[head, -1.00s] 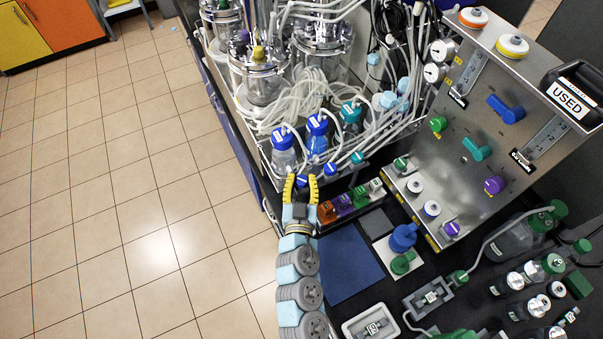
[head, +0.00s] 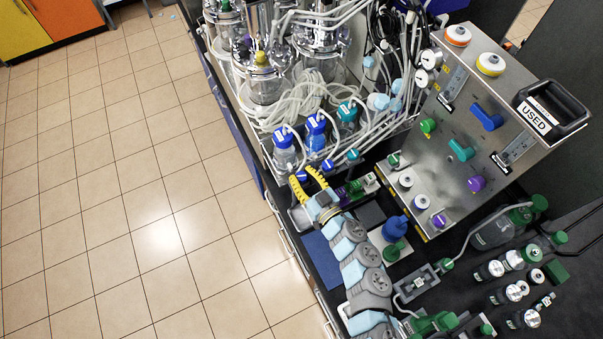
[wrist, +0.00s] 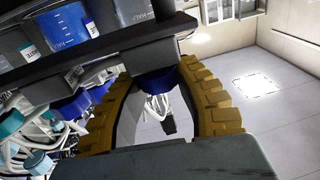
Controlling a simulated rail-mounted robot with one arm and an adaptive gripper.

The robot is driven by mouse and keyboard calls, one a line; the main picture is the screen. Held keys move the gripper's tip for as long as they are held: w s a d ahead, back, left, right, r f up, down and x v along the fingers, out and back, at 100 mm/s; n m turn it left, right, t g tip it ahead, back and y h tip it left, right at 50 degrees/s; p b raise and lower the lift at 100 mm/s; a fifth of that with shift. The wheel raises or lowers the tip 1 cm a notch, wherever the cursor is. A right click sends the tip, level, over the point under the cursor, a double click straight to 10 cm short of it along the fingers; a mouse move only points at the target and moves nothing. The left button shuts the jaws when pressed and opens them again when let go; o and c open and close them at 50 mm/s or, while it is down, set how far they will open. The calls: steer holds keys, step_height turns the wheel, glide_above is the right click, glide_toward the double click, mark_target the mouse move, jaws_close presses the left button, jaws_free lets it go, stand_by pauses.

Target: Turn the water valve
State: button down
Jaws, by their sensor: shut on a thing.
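A small dark blue valve knob (head: 300,177) sits at the front left edge of the bioreactor rack, below the blue-capped bottles; I take it to be the water valve, though I can read no label on it. My gripper (head: 307,181) has its two yellow ribbed fingers closed around this knob. In the wrist view the blue knob (wrist: 160,82) lies between the curved fingers of my gripper (wrist: 168,85), partly hidden by them. I cannot tell its turn angle.
Blue-capped bottles (head: 316,142) and white tubing stand just behind. Another blue knob (head: 326,166) is close on the right. A steel panel (head: 455,110) with coloured valves rises at the right. Tiled floor (head: 150,190) lies open at left.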

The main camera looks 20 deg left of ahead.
steer(key=shift+f+n+g+y+b, duration=0.2)
steer(key=shift+n+g+y+b, duration=0.6)
steer(key=shift+n+g, duration=0.5)
steer(key=shift+g, duration=0.7)
steer(key=shift+r+n+g+y+b, duration=0.1)
steer(key=shift+n+g+y+b, duration=0.25)
steer(key=shift+n+g+y, duration=0.05)
steer(key=c, duration=1)
jaws_free()
steer(key=shift+d, duration=0.1)
steer(key=v, duration=1.1)
steer(key=shift+s+d+r, duration=0.1)
steer(key=shift+s+d, duration=0.1)
steer(key=shift+d, duration=0.15)
